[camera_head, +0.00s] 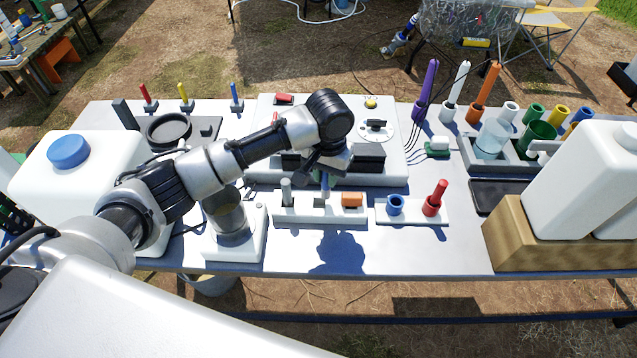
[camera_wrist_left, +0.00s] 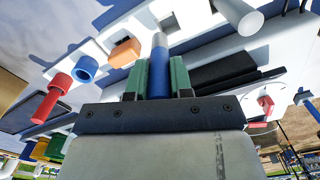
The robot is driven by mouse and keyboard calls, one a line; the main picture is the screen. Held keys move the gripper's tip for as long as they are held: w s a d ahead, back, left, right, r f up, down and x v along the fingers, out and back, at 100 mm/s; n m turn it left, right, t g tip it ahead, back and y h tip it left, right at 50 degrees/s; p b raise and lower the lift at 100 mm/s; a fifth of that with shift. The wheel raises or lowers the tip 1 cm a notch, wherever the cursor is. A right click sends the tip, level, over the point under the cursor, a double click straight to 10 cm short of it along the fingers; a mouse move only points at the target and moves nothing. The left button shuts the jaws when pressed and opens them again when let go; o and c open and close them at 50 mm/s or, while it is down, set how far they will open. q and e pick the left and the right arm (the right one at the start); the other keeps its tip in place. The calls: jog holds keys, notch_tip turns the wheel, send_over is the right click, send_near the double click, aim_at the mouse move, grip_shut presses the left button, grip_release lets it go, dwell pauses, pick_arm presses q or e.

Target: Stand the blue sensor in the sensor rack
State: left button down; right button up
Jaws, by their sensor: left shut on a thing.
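My left gripper (camera_head: 325,176) is shut on the blue sensor (camera_head: 325,186). In the left wrist view the blue sensor (camera_wrist_left: 158,75) is between the green finger pads (camera_wrist_left: 158,80), its grey end pointing away from the gripper. A white strip (camera_head: 300,215) lies just in front of and below it, with a grey post, a small grey square and an orange block. A white rack (camera_head: 413,217) to its right has an empty blue cup (camera_head: 395,205) and a red sensor (camera_head: 435,198) upright in a red cup. I cannot tell whether the sensor's end touches anything. My right gripper is out of view.
A white panel with dials (camera_head: 385,115) stands behind the gripper. Purple, white and orange probes (camera_head: 485,93) stand at the back right. A white jug (camera_head: 585,180) on a wooden block is at the right. Bare table (camera_head: 420,250) lies in front of the racks.

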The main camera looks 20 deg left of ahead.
pick_arm(q)
jog(key=f, duration=0.1)
jog(key=a+f, duration=0.1)
jog(key=f+p, duration=0.1)
jog(key=f, duration=0.1)
jog(key=shift+s+a, duration=0.15)
jog(key=shift+s, duration=0.1)
jog(key=shift+f, duration=0.5)
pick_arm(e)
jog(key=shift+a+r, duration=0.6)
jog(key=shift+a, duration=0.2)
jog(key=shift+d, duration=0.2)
pick_arm(q)
jog(key=c, duration=1)
grip_release()
jog(key=shift+f, duration=0.15)
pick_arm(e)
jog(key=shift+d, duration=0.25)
